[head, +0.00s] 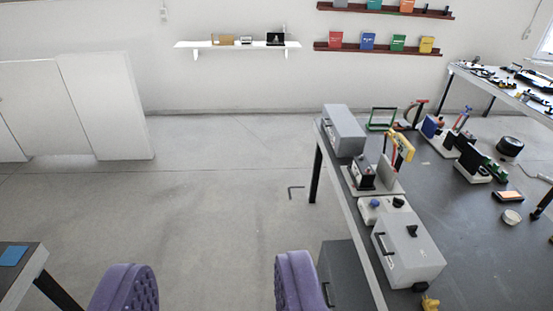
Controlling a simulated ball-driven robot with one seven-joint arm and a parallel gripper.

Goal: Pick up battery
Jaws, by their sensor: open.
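My gripper (208,272) shows at the bottom of the head view as two purple ribbed fingers. They stand wide apart, with only bare floor between them. I cannot pick out a battery for certain; the devices on the grey worktable (470,235) at the right are small. On that table stand a grey case with a black handle (408,247), a white device with a blue knob (380,208), a yellow-framed item (402,147) and a blue block (431,126). My gripper is left of this table and apart from everything on it.
Another grey case (343,130) stands at the table's far left corner. A dark grey box (345,275) is below its left edge. A white cabinet (105,110) is at left, a table corner (30,258) at lower left. The floor between is clear. Wall shelves (240,44) are behind.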

